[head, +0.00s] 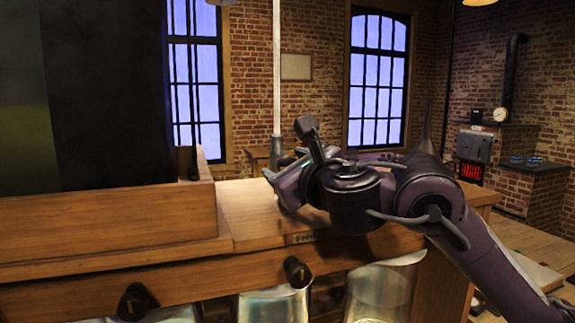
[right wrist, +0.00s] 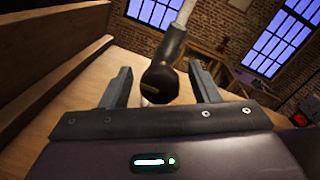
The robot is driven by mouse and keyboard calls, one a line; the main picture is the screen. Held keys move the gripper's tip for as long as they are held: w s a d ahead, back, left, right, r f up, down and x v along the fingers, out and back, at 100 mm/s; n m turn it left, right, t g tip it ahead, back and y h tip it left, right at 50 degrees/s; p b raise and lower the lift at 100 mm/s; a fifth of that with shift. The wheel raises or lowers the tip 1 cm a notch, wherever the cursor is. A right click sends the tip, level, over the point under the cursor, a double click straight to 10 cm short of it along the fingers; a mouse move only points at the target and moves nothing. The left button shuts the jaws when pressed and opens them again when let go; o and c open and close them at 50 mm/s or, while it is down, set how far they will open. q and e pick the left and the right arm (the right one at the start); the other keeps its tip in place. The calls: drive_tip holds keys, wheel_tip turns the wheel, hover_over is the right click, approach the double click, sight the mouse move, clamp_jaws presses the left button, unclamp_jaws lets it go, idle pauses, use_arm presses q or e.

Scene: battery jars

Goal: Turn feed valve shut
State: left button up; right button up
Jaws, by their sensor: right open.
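The feed valve (head: 276,147) is a dark fitting at the foot of a pale upright pipe, above the wooden bench. In the right wrist view its dark body (right wrist: 172,45) carries a rounded black knob or handle end (right wrist: 158,84) with a small light mark. My right gripper (head: 270,175) reaches in from the right to the valve; my arm hides part of the area there. In the wrist view its two fingers (right wrist: 161,68) are open, one on each side of the knob, with gaps showing on both sides. My left gripper is not in view.
The wooden bench (head: 248,205) has a raised wooden box or ledge (head: 100,222) at left with a large dark panel (head: 105,90). Dark knobs (head: 132,300) stick out of its front, above glass jars (head: 380,290). A stove (head: 474,147) stands at the far right.

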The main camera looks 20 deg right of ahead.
drive_tip(key=shift+c, duration=1.2)
drive_tip(key=c, duration=0.5)
drive_tip(key=shift+c, duration=1.3)
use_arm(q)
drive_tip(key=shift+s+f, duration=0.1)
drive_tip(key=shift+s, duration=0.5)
